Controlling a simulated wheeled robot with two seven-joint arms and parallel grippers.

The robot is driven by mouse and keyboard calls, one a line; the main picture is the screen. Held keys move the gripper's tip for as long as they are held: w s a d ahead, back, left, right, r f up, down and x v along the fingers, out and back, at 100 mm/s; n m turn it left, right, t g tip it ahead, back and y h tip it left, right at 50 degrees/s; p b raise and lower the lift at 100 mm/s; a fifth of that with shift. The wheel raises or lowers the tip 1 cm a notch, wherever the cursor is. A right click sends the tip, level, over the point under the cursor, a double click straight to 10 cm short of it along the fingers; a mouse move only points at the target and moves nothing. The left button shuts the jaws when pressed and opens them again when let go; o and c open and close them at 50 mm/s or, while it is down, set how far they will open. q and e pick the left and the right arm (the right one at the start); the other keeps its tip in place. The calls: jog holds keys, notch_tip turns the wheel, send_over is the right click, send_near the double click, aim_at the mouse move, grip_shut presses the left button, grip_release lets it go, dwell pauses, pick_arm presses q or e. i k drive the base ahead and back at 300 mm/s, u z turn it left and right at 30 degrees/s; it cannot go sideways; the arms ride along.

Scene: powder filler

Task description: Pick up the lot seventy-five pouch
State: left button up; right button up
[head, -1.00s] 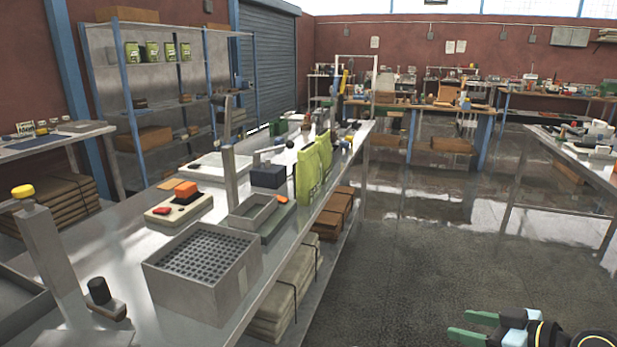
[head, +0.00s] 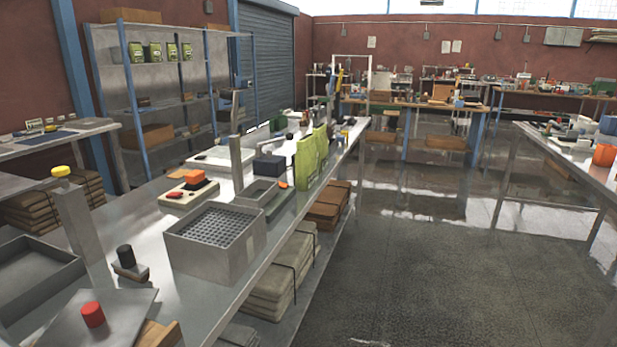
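Two yellow-green pouches stand upright side by side on the long metal bench (head: 263,268), the nearer pouch (head: 306,163) and the farther pouch (head: 321,144). Several smaller green packs (head: 136,52) stand on the upper level of the rack at the back left. I cannot read a lot number on any of them. Neither of my grippers is in view.
A grey box with a perforated top (head: 212,243), a small grey tray (head: 257,191) and a dark blue box (head: 270,165) stand on the bench before the pouches. A red button (head: 92,314) is at the near left. Open floor (head: 400,270) lies right of the bench.

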aim_at(306, 161)
jog(key=z, duration=1.15)
jog(key=i, duration=1.75)
jog(key=u, duration=1.05)
jog(key=i, duration=0.6)
jog(key=u, duration=0.7)
